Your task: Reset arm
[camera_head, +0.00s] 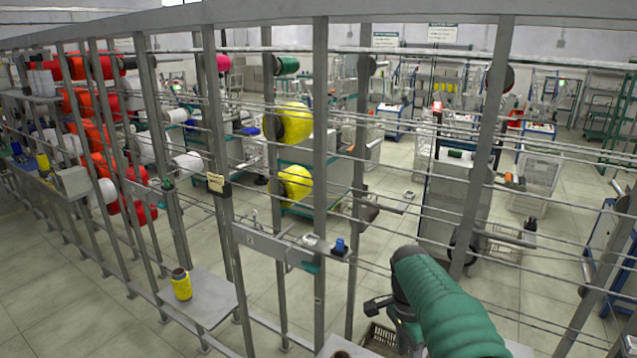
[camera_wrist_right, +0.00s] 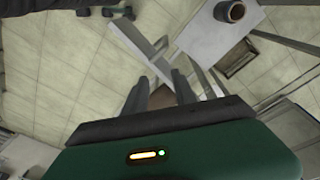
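My right arm with its green sleeve comes in from the bottom right of the head view. Its dark gripper (camera_head: 376,306) hangs in the air in front of the metal frame. In the right wrist view the two fingers of this gripper (camera_wrist_right: 160,78) stand apart with no object seen held between them. My left gripper is in neither view. A yellow bobbin (camera_head: 181,284) stands upright on a grey shelf (camera_head: 212,298) at the lower left, well apart from my right gripper. A small blue bobbin (camera_head: 340,246) sits on the winding unit (camera_head: 280,247) at the middle.
Grey posts (camera_head: 319,180) and thin horizontal rods cross the head view close to my right arm. A brown cup-like piece (camera_wrist_right: 229,12) stands on a grey surface. A crate (camera_head: 380,338) is below my gripper. Yellow spools (camera_head: 295,184) hang behind the frame.

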